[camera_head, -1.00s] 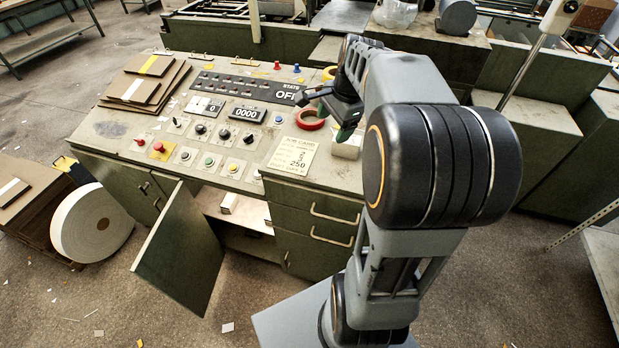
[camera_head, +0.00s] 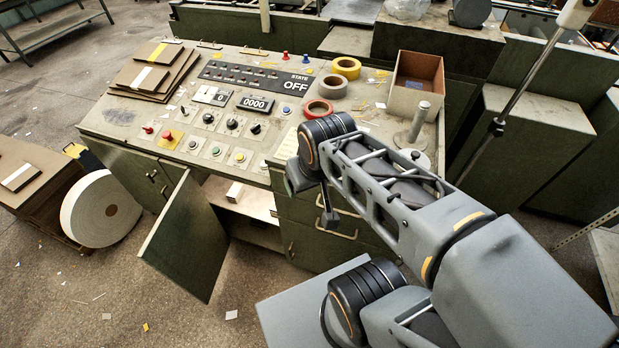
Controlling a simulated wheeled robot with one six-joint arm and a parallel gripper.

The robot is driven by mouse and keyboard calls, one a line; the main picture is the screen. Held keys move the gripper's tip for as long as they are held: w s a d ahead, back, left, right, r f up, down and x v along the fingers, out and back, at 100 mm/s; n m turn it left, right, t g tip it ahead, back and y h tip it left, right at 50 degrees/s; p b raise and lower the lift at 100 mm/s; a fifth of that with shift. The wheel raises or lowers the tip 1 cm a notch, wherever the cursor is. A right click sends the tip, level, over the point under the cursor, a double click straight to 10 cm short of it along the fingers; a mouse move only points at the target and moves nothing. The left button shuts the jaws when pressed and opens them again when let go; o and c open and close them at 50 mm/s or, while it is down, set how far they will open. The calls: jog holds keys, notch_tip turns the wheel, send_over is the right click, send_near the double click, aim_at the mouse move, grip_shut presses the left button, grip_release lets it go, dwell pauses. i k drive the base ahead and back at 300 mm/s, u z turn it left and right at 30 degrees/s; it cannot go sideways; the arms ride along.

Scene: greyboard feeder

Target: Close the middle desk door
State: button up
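The middle desk door (camera_head: 187,238) is a dark green panel at the desk's front. It stands swung open, sticking out toward the lower left, with its compartment exposed beside it. A pale shelf (camera_head: 262,208) inside holds a small white box (camera_head: 234,191). My gripper (camera_head: 298,180) is over the desk's front edge, right of the open door and apart from it. Its fingers are largely hidden by my wrist, so I cannot tell whether they are open or shut.
The desk top (camera_head: 119,118) holds buttons, tape rolls (camera_head: 333,87), an open cardboard box (camera_head: 415,85) and stacked boards. Drawers (camera_head: 320,257) stand right of the compartment. A big white roll (camera_head: 84,215) stands on the floor at left. The floor in front of the door is mostly clear.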

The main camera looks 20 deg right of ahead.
aim_at(188, 244)
jog(key=k, duration=1.5)
jog(key=u, duration=1.45)
jog(key=i, duration=4.3)
jog(key=z, duration=3.9)
